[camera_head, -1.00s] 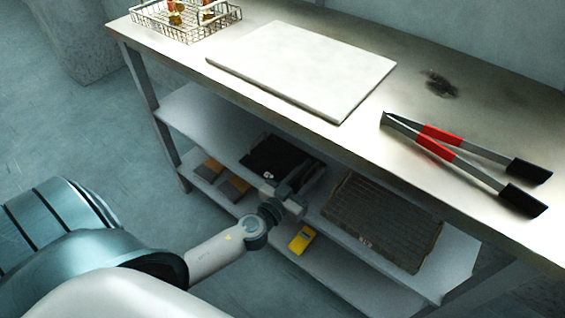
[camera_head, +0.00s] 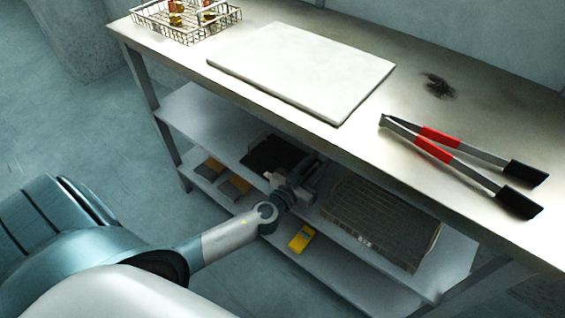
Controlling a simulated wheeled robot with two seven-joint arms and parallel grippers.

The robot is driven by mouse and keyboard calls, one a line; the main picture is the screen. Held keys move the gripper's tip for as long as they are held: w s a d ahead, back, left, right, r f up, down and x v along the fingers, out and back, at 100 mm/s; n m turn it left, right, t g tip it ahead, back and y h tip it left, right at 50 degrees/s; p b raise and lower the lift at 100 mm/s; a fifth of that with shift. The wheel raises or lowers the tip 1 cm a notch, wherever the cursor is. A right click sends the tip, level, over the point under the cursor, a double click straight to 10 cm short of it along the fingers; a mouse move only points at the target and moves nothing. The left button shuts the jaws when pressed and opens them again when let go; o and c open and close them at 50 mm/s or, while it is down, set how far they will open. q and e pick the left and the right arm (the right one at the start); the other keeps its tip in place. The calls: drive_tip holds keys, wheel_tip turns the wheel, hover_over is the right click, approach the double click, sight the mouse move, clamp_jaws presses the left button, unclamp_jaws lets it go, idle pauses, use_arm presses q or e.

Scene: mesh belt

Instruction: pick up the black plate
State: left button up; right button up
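The black plate (camera_head: 265,153) lies on the shelf under the tabletop, left of the middle. Its back edge is close below the table's front edge. My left gripper (camera_head: 305,172) is at the plate's right side and covers part of it. I cannot tell whether its fingers touch the plate, or whether they are open or shut. My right gripper is not in view.
A dark ribbed mat-like slab (camera_head: 380,222) lies on the shelf to the right. A yellow object (camera_head: 301,238) and brown blocks (camera_head: 236,187) sit on the lower shelf. The tabletop above holds a white board (camera_head: 305,70), red-and-black tongs (camera_head: 435,150) and a wire basket (camera_head: 185,30).

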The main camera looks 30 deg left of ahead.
use_arm(q)
clamp_jaws()
idle(1.1)
drive_tip(key=shift+r, duration=0.1)
